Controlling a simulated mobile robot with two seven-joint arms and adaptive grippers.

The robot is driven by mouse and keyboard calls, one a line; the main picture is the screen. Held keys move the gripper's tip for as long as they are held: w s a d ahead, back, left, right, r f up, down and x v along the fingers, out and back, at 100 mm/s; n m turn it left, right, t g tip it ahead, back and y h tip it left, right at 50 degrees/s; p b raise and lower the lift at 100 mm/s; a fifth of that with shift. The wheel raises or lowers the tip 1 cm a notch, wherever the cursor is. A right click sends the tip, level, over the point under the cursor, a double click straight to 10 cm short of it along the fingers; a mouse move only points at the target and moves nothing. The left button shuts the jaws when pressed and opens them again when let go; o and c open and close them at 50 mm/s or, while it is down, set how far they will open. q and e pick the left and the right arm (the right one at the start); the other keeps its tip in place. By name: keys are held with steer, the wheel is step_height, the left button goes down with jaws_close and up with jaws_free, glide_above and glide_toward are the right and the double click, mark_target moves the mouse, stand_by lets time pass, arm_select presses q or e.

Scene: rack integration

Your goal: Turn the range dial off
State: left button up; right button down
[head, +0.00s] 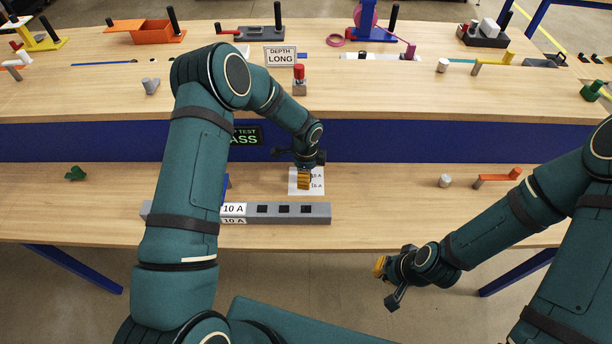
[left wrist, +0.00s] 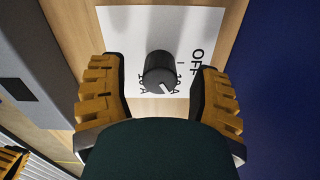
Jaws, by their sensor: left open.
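The range dial (left wrist: 158,70) is a round black knob with a white pointer mark, on a white label card (left wrist: 125,25) in the left wrist view. The pointer angles toward the lower right, near a "10 A" marking and away from the "OFF" lettering. My left gripper (left wrist: 160,98) is open, with one ribbed yellow finger on each side of the knob and gaps between. In the head view my left gripper (head: 304,181) is over the card (head: 318,175) and hides the dial. My right gripper (head: 384,278) hangs in front of the table edge; its jaw opening is unclear.
A grey bar with black sockets and "10 A" labels (head: 300,212) lies in front of the card. A blue panel (head: 400,145) with a green-lettered display (head: 247,135) stands behind. A grey cylinder (head: 445,181) and an orange lever (head: 498,178) sit to the right.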

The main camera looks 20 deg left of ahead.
arm_select(q)
steer(key=shift+f, duration=0.35)
jaws_close()
steer(key=shift+n, duration=0.3)
steer(key=n+b, duration=0.2)
steer(key=n, duration=0.2)
steer(key=shift+b, duration=0.3)
steer(key=n+b, duration=0.1)
steer(key=n, duration=0.2)
steer(key=shift+n, duration=0.3)
steer(key=shift+n+b, duration=0.55)
steer(key=shift+n, duration=1.35)
steer(key=shift+s, duration=0.1)
